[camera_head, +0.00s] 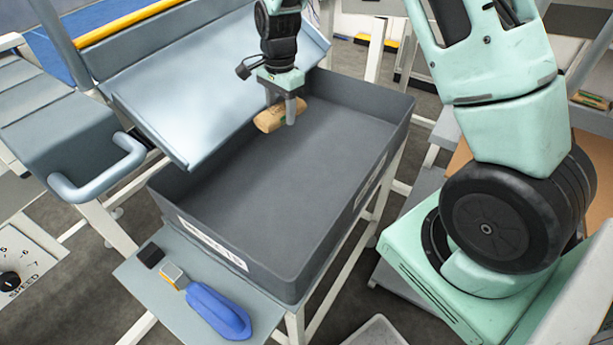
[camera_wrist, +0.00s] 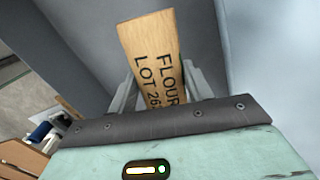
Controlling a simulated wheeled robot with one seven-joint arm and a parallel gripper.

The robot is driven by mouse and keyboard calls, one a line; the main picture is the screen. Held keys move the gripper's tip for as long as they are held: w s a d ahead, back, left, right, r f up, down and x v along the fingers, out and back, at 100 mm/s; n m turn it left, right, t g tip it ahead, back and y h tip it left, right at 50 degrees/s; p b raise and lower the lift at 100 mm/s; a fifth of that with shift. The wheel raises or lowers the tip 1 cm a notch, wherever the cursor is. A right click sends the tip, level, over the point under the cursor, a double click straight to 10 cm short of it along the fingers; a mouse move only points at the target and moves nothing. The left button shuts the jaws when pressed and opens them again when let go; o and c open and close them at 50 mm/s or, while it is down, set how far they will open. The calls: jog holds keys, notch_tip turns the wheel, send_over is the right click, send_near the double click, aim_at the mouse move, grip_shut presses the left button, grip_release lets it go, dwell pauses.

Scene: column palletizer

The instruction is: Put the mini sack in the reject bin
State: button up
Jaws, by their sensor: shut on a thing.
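The mini sack (camera_head: 270,120) is a small tan sack, held in my gripper (camera_head: 283,110) over the grey reject bin (camera_head: 245,268). In the wrist view the sack (camera_wrist: 152,50) shows printed text reading FLOUR LOT, between the two fingers of my gripper (camera_wrist: 160,85). My gripper is shut on the sack. The sack is at the far end of the bin, near the lower edge of a sloping metal chute. Whether it touches the bin floor cannot be told.
A sloping grey metal chute (camera_head: 205,85) overhangs the bin's left side. A speed dial panel (camera_head: 22,268) stands at the left. The bin floor is otherwise clear.

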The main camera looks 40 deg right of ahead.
jog(key=s+a+f+n+b, duration=0.2)
jog(key=s+f+b, duration=0.1)
jog(key=s+f, duration=0.45)
send_over(293, 190)
notch_tip(293, 190, down, 6)
jog(key=shift+s+d+r, duration=0.1)
jog(key=shift+d+r, duration=0.05)
jog(key=shift+f+p, duration=0.35)
jog(key=shift+f, duration=2.05)
jog(key=shift+f, duration=0.1)
jog(key=o, duration=1.1)
